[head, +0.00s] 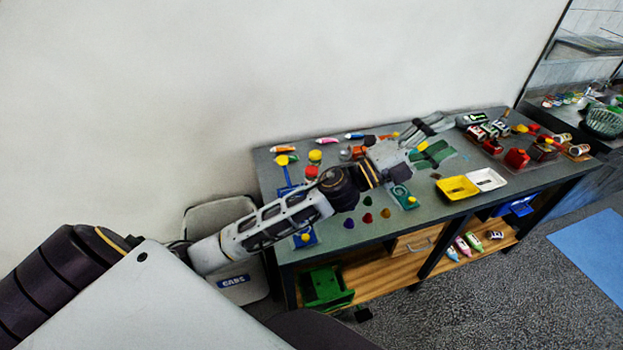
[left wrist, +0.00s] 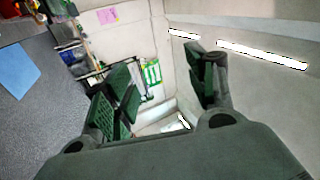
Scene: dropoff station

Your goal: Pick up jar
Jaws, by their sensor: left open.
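My left gripper (head: 430,141) is open over the back of the dark table (head: 350,237); its two green-padded fingers also show wide apart in the left wrist view (left wrist: 162,88), with nothing between them. I cannot tell for sure which thing is the jar. Small jar-like containers stand at the table's back left, one with a yellow top (head: 315,157) and one with a red top (head: 312,173). They are behind my left arm, well away from the fingers. My forearm and gripper hide part of the table. My right gripper is not in view.
A yellow tray (head: 457,188) and a white tray (head: 487,179) lie at the front right. Several cans and red items (head: 517,158) crowd the right end. Small coloured pieces (head: 367,217) lie near the front edge. A green stool (head: 326,288) stands below, and a wall is behind.

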